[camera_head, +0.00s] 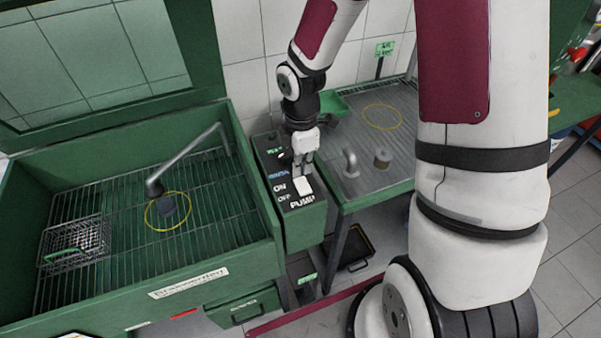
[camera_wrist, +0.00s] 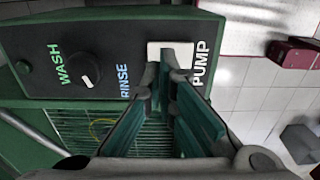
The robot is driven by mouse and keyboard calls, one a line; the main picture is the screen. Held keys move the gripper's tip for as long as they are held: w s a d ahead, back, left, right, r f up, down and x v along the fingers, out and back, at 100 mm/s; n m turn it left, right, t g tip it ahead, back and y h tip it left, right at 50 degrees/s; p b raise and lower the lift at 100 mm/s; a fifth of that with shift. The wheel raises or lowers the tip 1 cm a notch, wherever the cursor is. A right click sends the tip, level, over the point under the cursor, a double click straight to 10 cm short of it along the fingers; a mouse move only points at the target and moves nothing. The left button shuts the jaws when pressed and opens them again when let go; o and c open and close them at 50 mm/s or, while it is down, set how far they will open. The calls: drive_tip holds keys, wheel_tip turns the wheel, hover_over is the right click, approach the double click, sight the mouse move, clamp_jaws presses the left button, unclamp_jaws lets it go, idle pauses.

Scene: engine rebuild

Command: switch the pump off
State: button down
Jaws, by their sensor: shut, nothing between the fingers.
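The pump switch is a white rocker (camera_head: 304,185) on the sloping top of the green control box (camera_head: 308,222), beside ON and OFF labels and above the word PUMP. In the wrist view the white switch (camera_wrist: 155,48) sits by the word PUMP, partly hidden by my fingertips. My gripper (camera_head: 303,173) is shut and empty, pointing down at the switch. In the wrist view my gripper's tips (camera_wrist: 170,66) meet at the switch's edge. I cannot tell whether they touch it, nor which way the rocker is tilted.
A wash/rinse knob (camera_wrist: 88,81) is on the same panel. A green wash basin (camera_head: 218,265) with a grated floor, spout (camera_head: 190,158) and wire basket (camera_head: 75,243) is at left. A draining table (camera_head: 375,187) with small metal parts is at right.

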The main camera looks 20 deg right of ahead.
sight(301, 182)
drive_tip(key=shift+f, duration=1.55)
drive_tip(key=shift+w+f, duration=0.1)
drive_tip(key=shift+f, duration=0.2)
drive_tip(key=shift+g, duration=0.3)
drive_tip(key=shift+s+r+p, duration=0.3)
drive_tip(key=shift+s+p, duration=0.15)
drive_tip(key=shift+s, duration=0.4)
